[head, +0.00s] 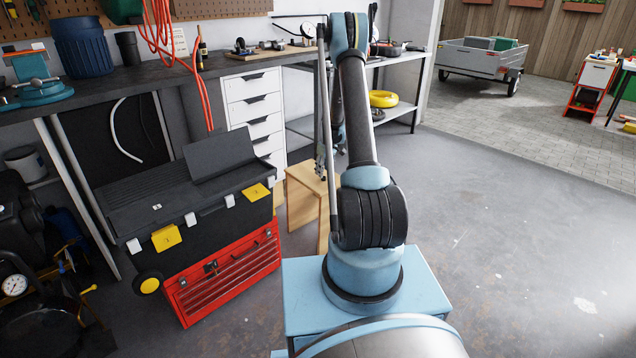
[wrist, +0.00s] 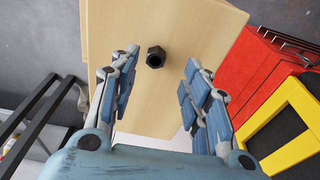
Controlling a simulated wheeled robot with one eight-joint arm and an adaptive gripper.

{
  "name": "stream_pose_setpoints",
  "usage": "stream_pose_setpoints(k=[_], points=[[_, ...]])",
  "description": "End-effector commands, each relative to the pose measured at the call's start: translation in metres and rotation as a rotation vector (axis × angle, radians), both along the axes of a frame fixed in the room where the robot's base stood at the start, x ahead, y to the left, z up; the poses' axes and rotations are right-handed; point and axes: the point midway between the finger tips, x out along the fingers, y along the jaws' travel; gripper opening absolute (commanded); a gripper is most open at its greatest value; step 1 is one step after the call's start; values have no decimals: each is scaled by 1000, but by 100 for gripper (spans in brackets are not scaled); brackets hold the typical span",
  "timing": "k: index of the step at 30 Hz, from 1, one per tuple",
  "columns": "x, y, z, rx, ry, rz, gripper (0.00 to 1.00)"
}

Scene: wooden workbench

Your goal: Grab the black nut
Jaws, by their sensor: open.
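The black nut (wrist: 155,57) lies on a light wooden surface in the wrist view. It is a small dark piece with a round hole. My gripper (wrist: 157,78) is open, with blue padded fingers to the left and right of the nut. The nut shows between and slightly beyond the fingertips, touching neither. In the head view, the wooden stool (head: 303,178) stands on the floor, partly behind my arm. I cannot make out the nut there.
A red tool chest (head: 225,275) with a black top box stands left of the stool; its red and yellow parts show at the right in the wrist view (wrist: 265,75). White drawers (head: 252,105) and a workbench stand behind. Open floor (head: 520,220) lies to the right.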

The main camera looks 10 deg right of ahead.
Motion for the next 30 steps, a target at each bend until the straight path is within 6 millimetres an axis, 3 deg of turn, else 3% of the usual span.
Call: stream_pose_setpoints(k=[9, 19, 25, 30], points=[[6, -3, -35, 0, 0, -1, 43], [7, -3, -39, 0, 0, -2, 43], [6, -3, -39, 0, 0, -2, 0], [7, -3, -39, -1, 0, -2, 0]])
